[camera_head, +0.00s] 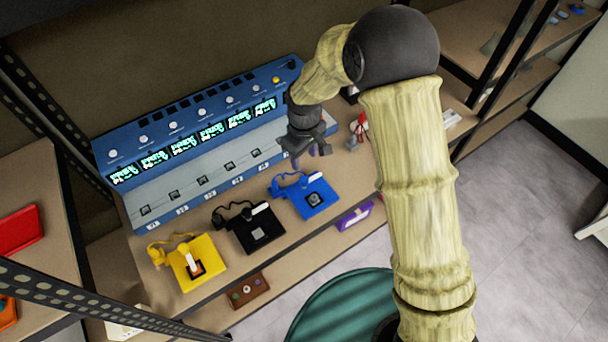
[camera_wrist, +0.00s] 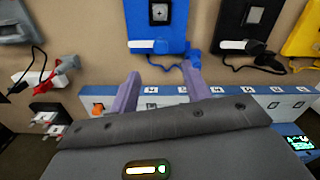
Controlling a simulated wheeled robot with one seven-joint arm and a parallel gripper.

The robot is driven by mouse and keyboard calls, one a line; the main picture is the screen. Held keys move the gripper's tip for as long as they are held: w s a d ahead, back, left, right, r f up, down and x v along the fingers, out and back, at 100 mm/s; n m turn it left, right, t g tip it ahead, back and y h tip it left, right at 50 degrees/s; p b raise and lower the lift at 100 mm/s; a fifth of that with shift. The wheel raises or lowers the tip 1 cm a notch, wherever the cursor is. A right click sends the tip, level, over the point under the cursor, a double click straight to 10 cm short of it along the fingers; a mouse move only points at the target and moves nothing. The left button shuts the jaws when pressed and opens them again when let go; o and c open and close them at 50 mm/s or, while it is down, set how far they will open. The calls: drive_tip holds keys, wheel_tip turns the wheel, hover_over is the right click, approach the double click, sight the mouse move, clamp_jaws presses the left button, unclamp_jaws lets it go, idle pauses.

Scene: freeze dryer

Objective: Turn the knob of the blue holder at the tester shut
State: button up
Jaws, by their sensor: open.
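The blue holder (camera_head: 313,198) lies on the shelf in front of the tester (camera_head: 215,130), between the black holder and my gripper's side. It has a white lever-like knob (camera_head: 315,177) at its back edge and a dark square in its middle. In the wrist view the blue holder (camera_wrist: 158,22) is at the top, with the white knob (camera_wrist: 143,44) at its lower left. My gripper (camera_head: 305,160) hangs above the shelf just behind the blue holder, near the tester's right end. Its purple fingers (camera_wrist: 163,90) are apart with nothing between them, clear of the knob.
A black holder (camera_head: 260,236) and a yellow holder (camera_head: 203,270) lie to the left, each with a cable. Red and black clips (camera_head: 358,130) lie to the right. A purple box (camera_head: 353,217) and a brown box (camera_head: 248,290) sit on the lower shelf.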

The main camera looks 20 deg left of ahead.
sight(304, 179)
wheel_tip(304, 179, down, 10)
drive_tip(key=shift+f+p, duration=0.2)
drive_tip(key=shift+p, duration=0.5)
drive_tip(key=shift+c, duration=0.2)
drive_tip(key=c, duration=0.9)
